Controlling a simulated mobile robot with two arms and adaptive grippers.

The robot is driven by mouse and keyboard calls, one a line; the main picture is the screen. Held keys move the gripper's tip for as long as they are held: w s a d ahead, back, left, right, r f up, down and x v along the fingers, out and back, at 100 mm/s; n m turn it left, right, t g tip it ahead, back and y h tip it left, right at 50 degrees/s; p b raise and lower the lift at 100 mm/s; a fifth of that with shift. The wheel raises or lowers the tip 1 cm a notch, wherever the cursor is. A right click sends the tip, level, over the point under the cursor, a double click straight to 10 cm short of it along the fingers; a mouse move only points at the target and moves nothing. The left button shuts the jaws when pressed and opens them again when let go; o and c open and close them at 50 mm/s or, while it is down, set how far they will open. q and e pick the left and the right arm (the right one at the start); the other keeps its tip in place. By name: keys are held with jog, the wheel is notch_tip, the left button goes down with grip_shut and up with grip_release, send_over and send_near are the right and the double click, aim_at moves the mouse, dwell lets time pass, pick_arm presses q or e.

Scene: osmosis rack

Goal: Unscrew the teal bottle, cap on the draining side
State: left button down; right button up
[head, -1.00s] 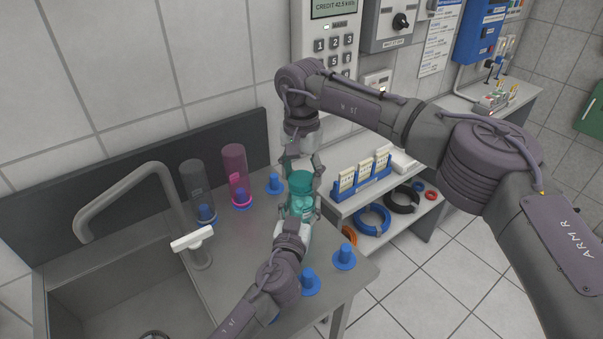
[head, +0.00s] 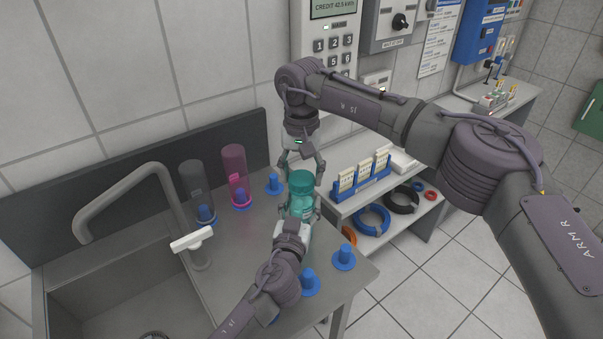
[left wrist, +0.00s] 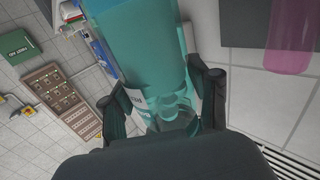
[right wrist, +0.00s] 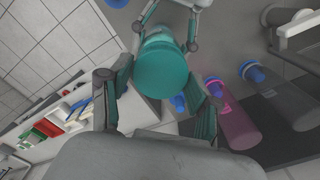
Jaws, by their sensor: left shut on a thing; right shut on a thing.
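The teal bottle (head: 300,212) is upright over the counter at the right of the sink, its teal cap (head: 301,182) on top. My left gripper (head: 303,215) is shut around the bottle's body from the front. The clear teal body also shows between its fingers in the left wrist view (left wrist: 145,50). My right gripper (head: 302,175) points down from above, its fingers on either side of the cap and shut on it. In the right wrist view the cap (right wrist: 161,70) sits between the fingertips. Whether the bottle's base touches the counter is hidden.
The draining side (head: 235,255) has blue pegs, one bare at the back (head: 274,184) and two near the right edge (head: 344,257). A grey bottle (head: 196,188) and a pink bottle (head: 236,172) stand on pegs behind. The tap (head: 150,180) is left.

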aim_at(301, 177)
jog(key=shift+r, duration=1.05)
jog(key=shift+r, duration=2)
pick_arm(q)
jog(key=shift+c, duration=1)
grip_release()
jog(key=shift+s, duration=0.15)
